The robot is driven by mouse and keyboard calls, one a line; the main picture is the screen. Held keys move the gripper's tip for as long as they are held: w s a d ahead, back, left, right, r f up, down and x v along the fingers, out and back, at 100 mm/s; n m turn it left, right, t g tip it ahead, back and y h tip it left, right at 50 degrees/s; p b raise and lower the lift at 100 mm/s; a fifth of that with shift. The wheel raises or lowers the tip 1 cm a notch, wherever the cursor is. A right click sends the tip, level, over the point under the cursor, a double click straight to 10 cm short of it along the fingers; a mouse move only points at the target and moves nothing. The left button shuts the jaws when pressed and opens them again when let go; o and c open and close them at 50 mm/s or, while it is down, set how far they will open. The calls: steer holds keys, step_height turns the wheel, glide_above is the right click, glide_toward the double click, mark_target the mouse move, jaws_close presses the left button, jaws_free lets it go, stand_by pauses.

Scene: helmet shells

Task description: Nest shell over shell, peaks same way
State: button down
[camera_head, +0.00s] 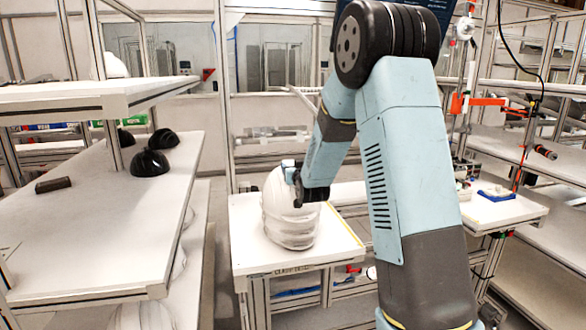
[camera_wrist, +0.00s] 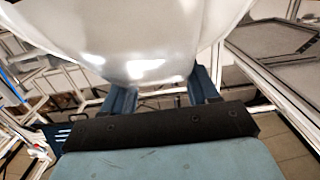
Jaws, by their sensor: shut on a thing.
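A pale white shell (camera_head: 277,188) is at the top of a white stack on a small white table in the head view. My gripper (camera_head: 297,186) is shut on it at its upper right side. The held shell (camera_wrist: 140,45) fills the top of the wrist view, with the blue fingers (camera_wrist: 163,88) on either side of its near edge. Below it, more white shell layers (camera_head: 289,233) stand on the table (camera_head: 260,262). I cannot tell whether the held shell is fully seated on them, nor which way the peaks point.
Several black domes (camera_head: 150,163) and a dark block (camera_head: 53,184) lie on the left shelf (camera_head: 70,235). A white rounded thing (camera_head: 145,316) shows on the lower shelf. A bench with a blue tray (camera_head: 496,194) is at the right. The table's front strip is clear.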

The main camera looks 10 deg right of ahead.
steer(key=shift+f, duration=0.35)
steer(key=shift+c, duration=1)
jaws_free()
steer(key=s, duration=1.3)
steer(key=shift+s+r, duration=0.35)
steer(key=shift+s, duration=0.05)
steer(key=s+r+g, duration=0.2)
steer(key=s+g, duration=0.2)
steer(key=s, duration=0.7)
steer(key=s+r+g, duration=0.3)
steer(key=s+g, duration=0.1)
steer(key=s, duration=0.8)
steer(key=s+r+g, duration=0.2)
steer(key=s+g, duration=0.1)
steer(key=s, duration=0.8)
steer(key=shift+s+a+r+g, duration=0.15)
steer(key=shift+s+r+g, duration=0.2)
steer(key=shift+r+g, duration=0.05)
